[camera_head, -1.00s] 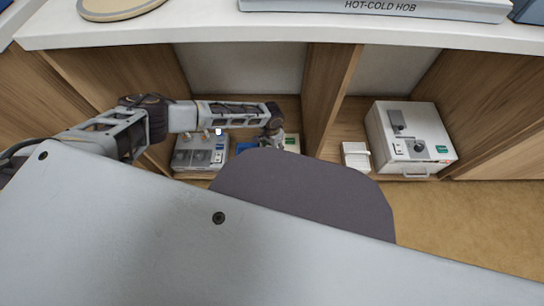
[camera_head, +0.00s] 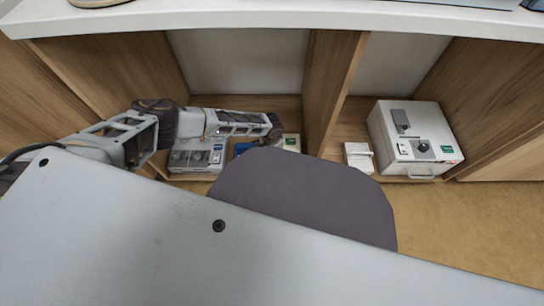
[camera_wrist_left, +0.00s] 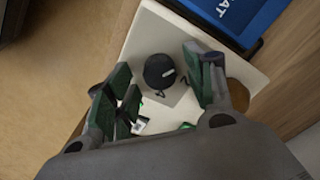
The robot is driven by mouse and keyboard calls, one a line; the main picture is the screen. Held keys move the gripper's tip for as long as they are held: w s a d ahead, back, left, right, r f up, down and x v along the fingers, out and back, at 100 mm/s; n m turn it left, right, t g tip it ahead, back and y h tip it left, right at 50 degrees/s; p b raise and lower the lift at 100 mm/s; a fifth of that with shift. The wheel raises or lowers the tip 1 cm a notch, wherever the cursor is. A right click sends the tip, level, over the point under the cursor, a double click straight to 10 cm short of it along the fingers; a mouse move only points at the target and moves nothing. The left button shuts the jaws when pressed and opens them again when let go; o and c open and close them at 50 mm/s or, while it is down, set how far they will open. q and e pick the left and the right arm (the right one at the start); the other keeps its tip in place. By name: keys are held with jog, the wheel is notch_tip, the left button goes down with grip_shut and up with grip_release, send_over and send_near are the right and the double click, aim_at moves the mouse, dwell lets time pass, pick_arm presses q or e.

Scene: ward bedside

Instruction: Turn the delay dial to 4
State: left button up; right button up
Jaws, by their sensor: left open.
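The black round dial (camera_wrist_left: 159,71) sits on a cream panel (camera_wrist_left: 147,38) in the left wrist view. Its white mark points right, roughly towards a printed 2; a printed 4 lies just below the dial. My left gripper (camera_wrist_left: 162,88) is open, with one green-padded finger on each side of the dial; whether either touches it I cannot tell. In the head view the cream device (camera_head: 291,143) shows only in part at the right of the left compartment, and my left gripper (camera_head: 272,138) is mostly hidden there. My right gripper is out of view.
A blue-topped box (camera_wrist_left: 235,15) stands beside the panel, and shows in the head view (camera_head: 243,148). A grey device (camera_head: 194,157) is left of it. A wooden divider (camera_head: 328,95) separates the right compartment, holding a white box (camera_head: 416,140) with knobs. The counter (camera_head: 300,18) overhangs.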

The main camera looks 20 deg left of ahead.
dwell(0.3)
pick_arm(q)
jog(key=shift+c, duration=0.7)
jog(key=c, duration=0.9)
